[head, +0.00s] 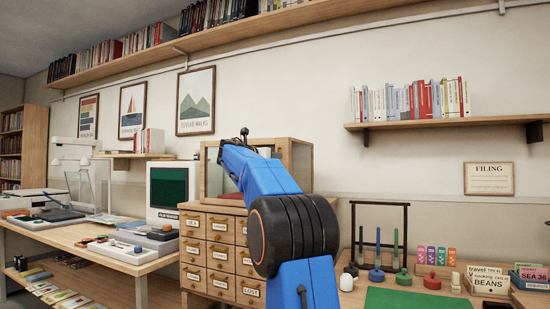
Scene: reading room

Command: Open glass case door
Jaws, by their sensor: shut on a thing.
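The wood-framed glass case (301,165) stands on top of the wooden drawer cabinet (206,254), against the wall. My blue arm crosses in front of the case and covers much of its front. My gripper is hidden behind my own arm, near the case. Its fingers and whatever they touch do not show. I cannot tell from this view where the door's handle is or how far the door stands open.
Left of the cabinet, a desk holds a computer (172,191) and trays. Right, a table holds a green mat (417,299), a dark rack (381,204), stamps, and card boxes (489,279). A book shelf (447,123) juts from the wall at right.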

